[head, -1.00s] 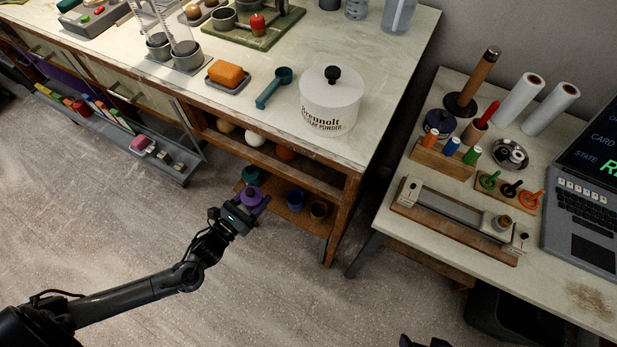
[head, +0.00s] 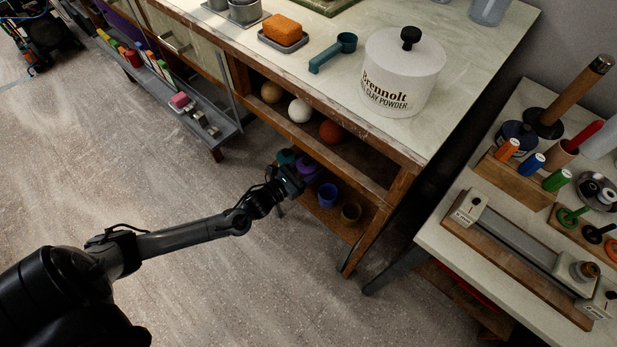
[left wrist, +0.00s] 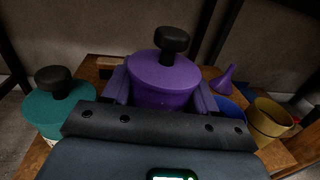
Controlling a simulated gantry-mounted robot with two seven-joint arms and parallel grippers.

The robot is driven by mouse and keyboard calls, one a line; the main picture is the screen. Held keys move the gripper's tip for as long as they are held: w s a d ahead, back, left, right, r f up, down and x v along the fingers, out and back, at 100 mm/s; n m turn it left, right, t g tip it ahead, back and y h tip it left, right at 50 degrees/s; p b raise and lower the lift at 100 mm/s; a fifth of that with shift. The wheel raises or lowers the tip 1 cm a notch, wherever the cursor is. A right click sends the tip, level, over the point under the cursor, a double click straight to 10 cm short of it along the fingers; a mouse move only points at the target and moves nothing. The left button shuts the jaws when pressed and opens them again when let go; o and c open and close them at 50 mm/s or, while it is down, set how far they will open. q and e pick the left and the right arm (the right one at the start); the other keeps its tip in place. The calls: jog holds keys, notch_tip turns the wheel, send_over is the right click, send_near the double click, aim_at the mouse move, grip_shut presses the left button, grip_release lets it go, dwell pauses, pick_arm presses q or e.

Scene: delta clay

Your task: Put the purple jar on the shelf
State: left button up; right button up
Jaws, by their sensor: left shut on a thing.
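The purple jar (left wrist: 165,78) has a purple lid with a black knob. In the left wrist view it stands upright between the two fingers of my left gripper (left wrist: 163,98), which is shut on it. In the head view the purple jar (head: 307,168) is partly hidden behind my left gripper (head: 292,182), at the low wooden shelf (head: 333,216) under the workbench. I cannot tell whether the jar's base touches the shelf board. My right gripper is not in view.
A teal jar (left wrist: 58,103) stands left of the purple jar. A blue cup (head: 327,194) and a mustard cup (head: 350,213) stand to its right, with a purple funnel (left wrist: 223,80) behind. Clay balls (head: 300,111) sit on the shelf above. The bench leg (head: 378,222) bounds the right.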

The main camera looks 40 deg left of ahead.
pick_arm(q)
jog(key=shift+f+b, duration=1.55)
jog(key=shift+f, duration=0.45)
jog(key=shift+f, duration=0.1)
jog(key=o, duration=1.1)
